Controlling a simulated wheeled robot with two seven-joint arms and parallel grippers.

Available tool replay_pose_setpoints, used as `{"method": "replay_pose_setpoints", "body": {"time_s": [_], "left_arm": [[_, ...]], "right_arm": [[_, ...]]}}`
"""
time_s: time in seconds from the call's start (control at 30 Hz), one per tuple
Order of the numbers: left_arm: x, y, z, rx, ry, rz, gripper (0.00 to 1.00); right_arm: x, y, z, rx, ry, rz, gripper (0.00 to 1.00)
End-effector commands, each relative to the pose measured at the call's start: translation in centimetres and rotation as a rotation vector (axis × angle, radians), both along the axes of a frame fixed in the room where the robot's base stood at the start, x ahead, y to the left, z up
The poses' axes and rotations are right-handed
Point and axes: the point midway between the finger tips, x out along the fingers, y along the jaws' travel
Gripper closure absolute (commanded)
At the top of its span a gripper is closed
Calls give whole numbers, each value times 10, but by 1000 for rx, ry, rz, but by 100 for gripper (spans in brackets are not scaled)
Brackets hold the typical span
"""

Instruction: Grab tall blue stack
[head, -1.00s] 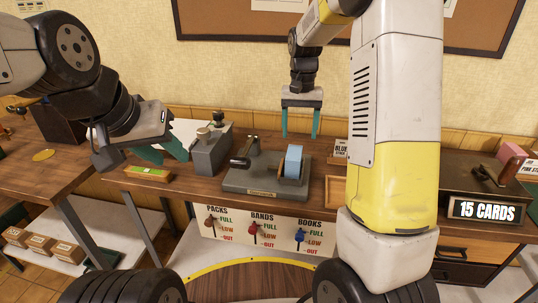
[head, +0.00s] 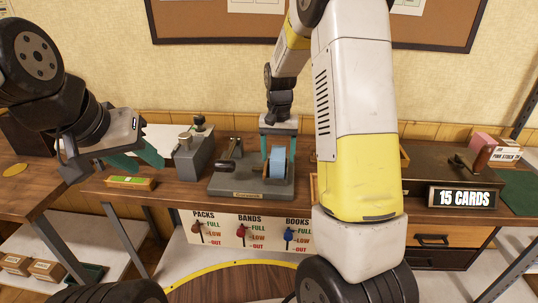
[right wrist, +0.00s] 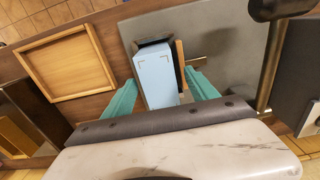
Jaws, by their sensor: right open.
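The tall blue stack (head: 277,162) stands upright in the grey press (head: 228,184) on the wooden bench. In the right wrist view the stack (right wrist: 156,77) shows its pale blue face between the two teal fingers. My right gripper (head: 279,148) is open and points down, with one finger on each side of the stack. In the right wrist view its fingers (right wrist: 160,95) show gaps to the stack on both sides. My left gripper (head: 138,160) is at the left, above the bench, with its teal fingers apart and nothing seen between them.
A press handle (right wrist: 268,70) stands beside the stack. An empty wooden tray (right wrist: 66,63) lies on its other side. A grey device with knobs (head: 193,155) stands left of the press. A green-topped block (head: 131,182) lies further left. A "15 CARDS" sign (head: 466,197) stands at right.

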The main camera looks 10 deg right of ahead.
Motion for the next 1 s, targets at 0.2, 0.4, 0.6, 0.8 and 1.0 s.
{"method": "replay_pose_setpoints", "body": {"time_s": [0.2,0.4,0.6,0.8,1.0], "left_arm": [[0,0,0,0,0,0,64],[0,0,0,0,0,0,64],[0,0,0,0,0,0,64],[0,0,0,0,0,0,64],[0,0,0,0,0,0,64]], "right_arm": [[0,0,0,0,0,0,58],[0,0,1,0,0,1,98],[1,0,1,0,-1,1,100],[1,0,4,0,-2,1,100],[1,0,23,1,-5,1,100]]}}
